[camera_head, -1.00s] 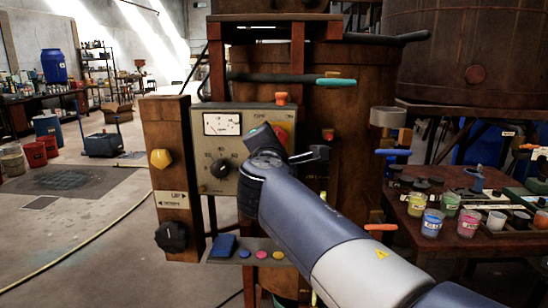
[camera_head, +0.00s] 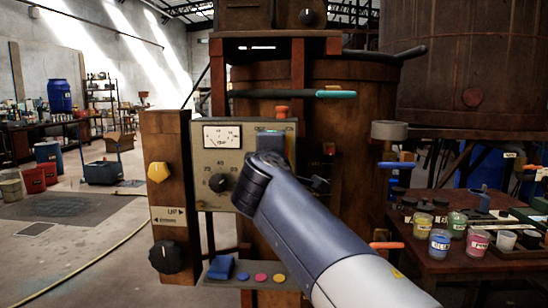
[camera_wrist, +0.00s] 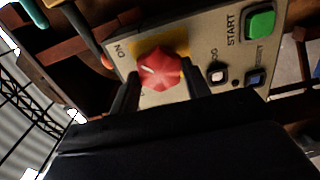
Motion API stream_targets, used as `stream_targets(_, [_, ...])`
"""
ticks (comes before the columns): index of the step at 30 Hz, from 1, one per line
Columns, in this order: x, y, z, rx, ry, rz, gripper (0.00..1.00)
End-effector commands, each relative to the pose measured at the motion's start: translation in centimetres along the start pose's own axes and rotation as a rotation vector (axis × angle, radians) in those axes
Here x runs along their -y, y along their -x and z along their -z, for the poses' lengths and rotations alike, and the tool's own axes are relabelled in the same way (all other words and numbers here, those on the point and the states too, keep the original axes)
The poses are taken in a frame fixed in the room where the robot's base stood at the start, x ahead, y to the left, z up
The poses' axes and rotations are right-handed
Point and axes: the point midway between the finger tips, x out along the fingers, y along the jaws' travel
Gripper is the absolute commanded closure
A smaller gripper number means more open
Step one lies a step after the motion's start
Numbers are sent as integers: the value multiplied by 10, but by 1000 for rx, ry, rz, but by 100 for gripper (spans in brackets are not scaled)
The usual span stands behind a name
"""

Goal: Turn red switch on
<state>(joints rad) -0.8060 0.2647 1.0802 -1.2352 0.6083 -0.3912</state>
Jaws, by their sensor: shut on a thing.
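The red switch (camera_wrist: 163,72) is a faceted red knob on a yellow plate (camera_wrist: 170,45), on the beige control panel (camera_wrist: 222,75). Its white mark points to the left in the wrist view, toward the side where the "ON" label (camera_wrist: 119,50) is printed. My gripper (camera_wrist: 162,86) has one dark finger on each side of the knob and is shut on it. In the head view the panel (camera_head: 210,160) stands in front of a brown vat, and my arm covers the switch and my fingers.
A green START button (camera_wrist: 261,24) and small white and blue buttons are close beside the switch. The panel also bears a dial gauge (camera_head: 222,136) and a black knob (camera_head: 219,183). A yellow knob (camera_head: 158,172) is on the wooden post at left. A table with paint cups stands at right.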

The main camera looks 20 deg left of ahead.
Motion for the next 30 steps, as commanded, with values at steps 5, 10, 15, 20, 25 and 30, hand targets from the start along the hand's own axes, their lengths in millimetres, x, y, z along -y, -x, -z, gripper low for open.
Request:
stream_targets(5, [1, 0, 0, 1, -6, 2, 78])
stream_targets(10, [1, 0, 0, 1, -6, 2, 78])
stream_targets(15, [1, 0, 0, 1, -6, 2, 45])
stream_targets(20, [0, 0, 0, 1, -5, 1, 33])
stream_targets(25, [0, 0, 0, 0, -4, 1, 33])
stream_targets(30, [0, 8, 0, -1, -5, 1, 33])
